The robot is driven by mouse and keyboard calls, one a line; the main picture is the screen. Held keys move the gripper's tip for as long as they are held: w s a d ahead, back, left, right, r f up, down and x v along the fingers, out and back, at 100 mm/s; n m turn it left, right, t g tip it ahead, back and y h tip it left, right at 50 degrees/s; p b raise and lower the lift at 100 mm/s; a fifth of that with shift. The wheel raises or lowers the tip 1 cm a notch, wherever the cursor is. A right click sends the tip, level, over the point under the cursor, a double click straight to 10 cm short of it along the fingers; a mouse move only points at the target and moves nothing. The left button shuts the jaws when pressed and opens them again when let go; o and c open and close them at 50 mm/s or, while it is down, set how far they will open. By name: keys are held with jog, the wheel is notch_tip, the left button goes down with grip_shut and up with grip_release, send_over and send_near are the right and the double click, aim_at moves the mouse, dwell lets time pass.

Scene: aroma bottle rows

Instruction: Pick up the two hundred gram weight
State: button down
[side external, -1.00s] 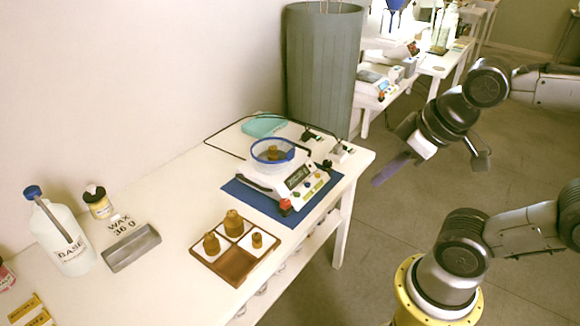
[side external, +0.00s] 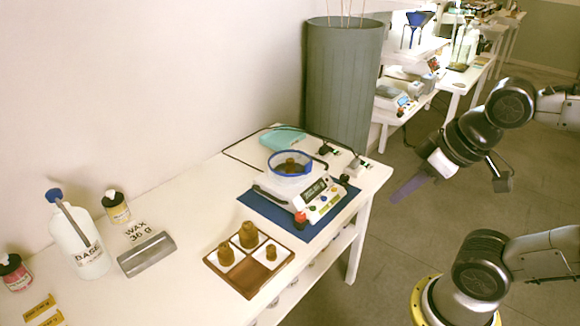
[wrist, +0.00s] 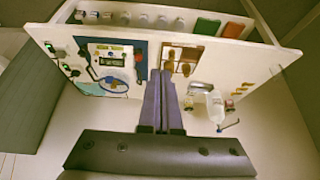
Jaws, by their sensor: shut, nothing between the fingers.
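Several brass weights are in view, and I cannot read which is the two hundred gram one. Another brass weight (side external: 291,166) sits in the blue-rimmed bowl (side external: 290,176) on the white scale. My gripper (side external: 394,199) is shut and empty, out past the table's right end, apart from everything. In the wrist view my shut fingers (wrist: 162,72) overlap the tray area, where the weights look small.
The white scale (side external: 318,203) stands on a blue mat (side external: 257,207) with a cable behind it. A base bottle (side external: 78,245), a grey wax block (side external: 147,254) and small jars stand at left. A tall grey-green bin (side external: 342,80) is behind the table. Open floor lies right of the table.

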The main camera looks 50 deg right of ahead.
jog(key=shift+c, duration=1.8)
grip_release()
